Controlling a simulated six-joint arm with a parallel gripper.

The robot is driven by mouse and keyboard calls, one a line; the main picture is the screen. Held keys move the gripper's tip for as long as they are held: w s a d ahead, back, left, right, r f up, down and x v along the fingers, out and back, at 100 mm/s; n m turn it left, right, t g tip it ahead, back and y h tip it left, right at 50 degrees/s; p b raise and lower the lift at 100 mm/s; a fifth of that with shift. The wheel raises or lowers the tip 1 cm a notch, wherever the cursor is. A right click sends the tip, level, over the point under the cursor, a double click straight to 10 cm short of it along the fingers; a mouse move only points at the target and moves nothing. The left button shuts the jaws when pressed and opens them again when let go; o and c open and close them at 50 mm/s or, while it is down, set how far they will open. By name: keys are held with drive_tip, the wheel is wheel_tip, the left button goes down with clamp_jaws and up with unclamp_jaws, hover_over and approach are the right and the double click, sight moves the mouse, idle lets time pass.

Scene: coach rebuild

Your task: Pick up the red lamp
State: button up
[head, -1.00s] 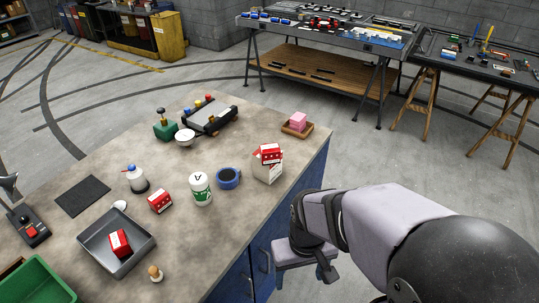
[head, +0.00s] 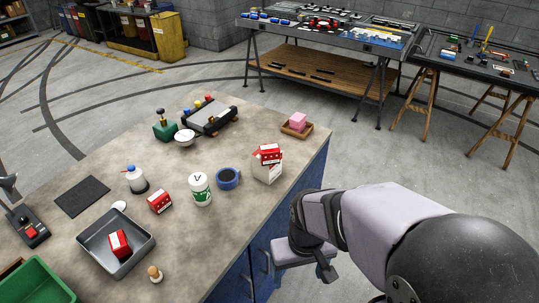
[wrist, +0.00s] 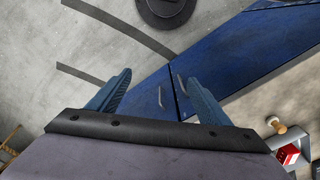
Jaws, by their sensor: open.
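A small red dome (head: 209,98), which looks like the red lamp, stands at the back of a dark and grey device (head: 209,117) on the bench, beside a yellow and a blue dome. My gripper (head: 326,271) is beyond the bench's right side, low and well away from the device. In the wrist view my gripper (wrist: 160,88) has its two blue fingers spread with nothing between them. The red dome does not show in the wrist view.
Blue cabinet doors (wrist: 160,97) face my gripper.

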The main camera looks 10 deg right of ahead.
sight(270, 155)
drive_tip(key=w+t+b, duration=0.3)
drive_tip(key=w+t, duration=0.2)
drive_tip(key=w, duration=0.7)
drive_tip(key=w+d+r+t+b, duration=0.1)
drive_tip(key=w+t+b, duration=0.3)
drive_tip(key=w, duration=0.8)
drive_tip(key=w+r+t+b, duration=0.1)
drive_tip(key=w+t+b, duration=0.3)
drive_tip(key=w+t, duration=0.3)
drive_tip(key=shift+w+d+r+t, duration=0.1)
drive_tip(key=shift+w+d+t, duration=0.1)
drive_tip(key=shift+w, duration=1.05)
drive_tip(key=shift+w+d+r+t, duration=0.1)
drive_tip(key=shift+w+d, duration=0.05)
drive_tip(key=shift+w, duration=1.1)
drive_tip(key=shift+w+r+t+b, duration=0.4)
drive_tip(key=shift+r+t, duration=0.2)
drive_tip(key=shift+r, duration=0.1)
drive_tip(key=shift+w+d+f+p, duration=0.15)
drive_tip(key=shift+w+p, duration=0.75)
drive_tip(key=shift+w, duration=0.95)
drive_tip(key=shift+w+d+f+p, duration=0.1)
drive_tip(key=shift+w+p, duration=0.8)
drive_tip(key=shift+w, duration=0.9)
drive_tip(key=c, duration=1.3)
drive_tip(key=shift+r, duration=0.15)
